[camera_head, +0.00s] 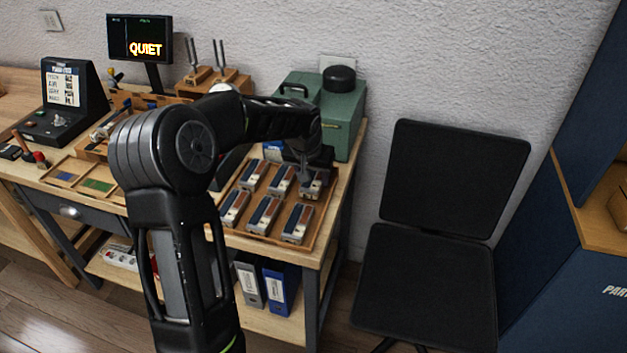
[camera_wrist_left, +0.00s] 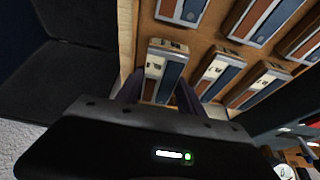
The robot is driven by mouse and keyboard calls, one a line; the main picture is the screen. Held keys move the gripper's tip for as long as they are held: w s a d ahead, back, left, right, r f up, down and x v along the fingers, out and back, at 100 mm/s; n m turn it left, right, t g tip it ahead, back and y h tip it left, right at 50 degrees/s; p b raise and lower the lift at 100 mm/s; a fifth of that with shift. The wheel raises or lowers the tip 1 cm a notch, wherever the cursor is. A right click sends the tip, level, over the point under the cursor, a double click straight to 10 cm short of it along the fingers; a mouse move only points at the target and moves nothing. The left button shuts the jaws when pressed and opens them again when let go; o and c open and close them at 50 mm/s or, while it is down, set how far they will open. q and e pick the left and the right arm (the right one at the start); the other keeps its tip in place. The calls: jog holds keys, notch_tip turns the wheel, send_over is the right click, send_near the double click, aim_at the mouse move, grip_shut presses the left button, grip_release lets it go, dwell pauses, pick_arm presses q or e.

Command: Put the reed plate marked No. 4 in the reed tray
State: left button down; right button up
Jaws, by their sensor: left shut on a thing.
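My left gripper (camera_head: 308,172) reaches down over the back right corner of a wooden tray (camera_head: 262,241). It is shut on a reed plate (camera_head: 313,190), a block with pale, blue and brown bands. In the left wrist view this reed plate (camera_wrist_left: 166,62) lies between the two fingers (camera_wrist_left: 160,92), at the tray's edge. Small dark marks show on its pale end, but I cannot read the number. Whether it rests on the tray floor or is slightly lifted, I cannot tell. Several similar plates (camera_head: 265,214) lie in two rows in the tray. My right gripper is not in view.
A green case (camera_head: 340,115) stands close behind the tray. A black chair (camera_head: 425,285) is to the right of the workbench. Left are a shallow tray with coloured squares (camera_head: 97,185), a display reading QUIET (camera_head: 140,38) and tuning forks (camera_head: 192,60).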

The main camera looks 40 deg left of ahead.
pick_arm(q)
jog(key=shift+f, duration=0.9)
jog(key=shift+f, duration=0.2)
jog(key=c, duration=1)
grip_release()
jog(key=shift+r, duration=0.1)
jog(key=shift+r, duration=0.2)
jog(key=b+v, duration=0.1)
jog(key=v, duration=1)
jog(key=shift+s+d+r, duration=0.1)
jog(key=shift+s+r, duration=0.1)
jog(key=shift+r, duration=0.15)
